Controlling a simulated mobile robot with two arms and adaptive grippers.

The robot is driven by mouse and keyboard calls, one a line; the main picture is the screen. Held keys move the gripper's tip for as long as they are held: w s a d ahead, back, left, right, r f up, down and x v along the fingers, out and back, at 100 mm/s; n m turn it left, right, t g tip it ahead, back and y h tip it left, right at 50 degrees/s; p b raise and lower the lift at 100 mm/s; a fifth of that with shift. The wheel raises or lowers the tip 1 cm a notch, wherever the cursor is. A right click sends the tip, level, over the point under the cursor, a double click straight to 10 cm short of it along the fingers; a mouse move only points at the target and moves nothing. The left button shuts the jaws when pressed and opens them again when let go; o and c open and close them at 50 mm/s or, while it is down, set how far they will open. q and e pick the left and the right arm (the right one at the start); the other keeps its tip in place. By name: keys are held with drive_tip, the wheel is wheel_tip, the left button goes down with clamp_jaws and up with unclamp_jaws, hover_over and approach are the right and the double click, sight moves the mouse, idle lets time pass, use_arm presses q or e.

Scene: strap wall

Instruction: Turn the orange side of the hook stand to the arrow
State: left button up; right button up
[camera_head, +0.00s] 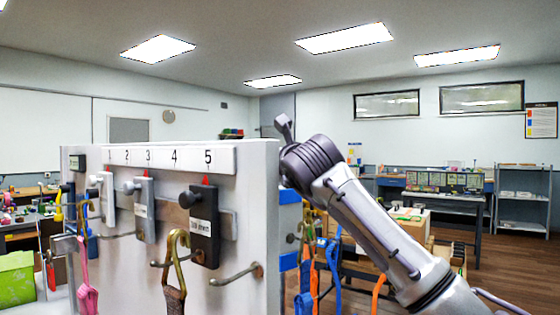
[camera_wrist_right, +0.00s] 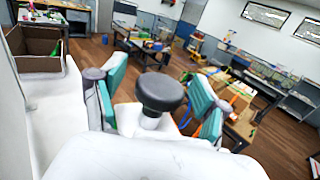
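A white stand with blue bands (camera_head: 290,228) shows just past the right edge of the white strap wall; I take it for the hook stand, partly hidden. Hooks with orange and blue straps (camera_head: 307,280) hang beside it. No orange side face and no arrow for the stand can be made out. In the right wrist view a black round knob (camera_wrist_right: 160,92) stands on a pale stem. My right gripper (camera_wrist_right: 158,78) has its teal pads spread on both sides of the knob, seemingly with small gaps. In the head view its fingers are hidden. My left gripper is not in view.
The white strap wall (camera_head: 262,165) fills the left front, with numbers, black-knobbed clamps (camera_head: 204,225), hooks and a brown strap (camera_head: 175,297). A cardboard box (camera_wrist_right: 38,50) lies at upper left in the wrist view. Tables and a shelf (camera_head: 522,200) stand farther back; floor shows between.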

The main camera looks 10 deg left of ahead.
drive_tip(key=v, duration=1.2)
idle(0.3)
